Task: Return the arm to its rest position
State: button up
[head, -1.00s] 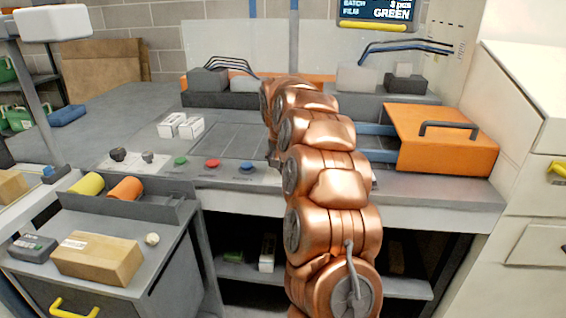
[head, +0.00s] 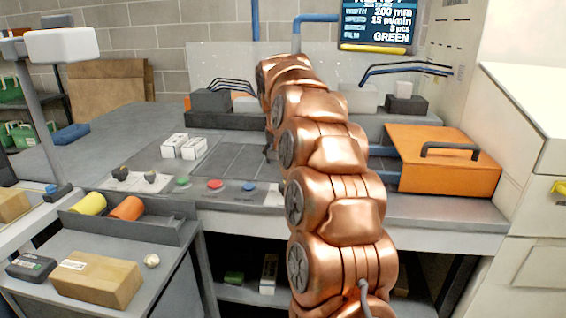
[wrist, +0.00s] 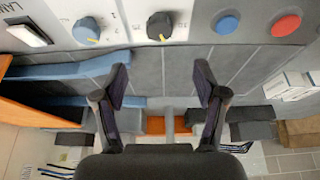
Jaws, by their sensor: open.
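My copper arm rises from the bottom centre of the head view and reaches over the grey workbench (head: 420,212). My gripper (wrist: 158,85) shows in the wrist view with its two dark fingers spread apart and nothing between them. In the head view the gripper is mostly hidden behind the arm links.
An orange box with a handle (head: 436,172) stands right of my arm. Two white small boxes (head: 184,147) lie on the bench to the left. A side cart holds a cardboard box (head: 97,280) and yellow and orange rolls (head: 126,208). A screen (head: 376,24) hangs at the back.

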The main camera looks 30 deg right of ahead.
dwell(0.6)
jog(key=s+a+r+n+g+y+p, duration=0.2)
jog(key=s+a+n+p, duration=0.35)
jog(key=s+a, duration=1.15)
jog(key=s+a+f+n+g+p, duration=0.1)
jog(key=s+a+p, duration=0.1)
jog(key=s, duration=0.7)
jog(key=s+a+f+g+p, duration=0.1)
jog(key=s+a+f, duration=0.1)
jog(key=s, duration=0.7)
jog(key=s+a+f+n+g+p, duration=0.1)
jog(key=s+a+f+p, duration=0.1)
jog(key=s, duration=0.7)
jog(key=shift+a+n+y+p, duration=0.35)
jog(key=shift+a+y, duration=0.05)
jog(key=shift+a, duration=0.5)
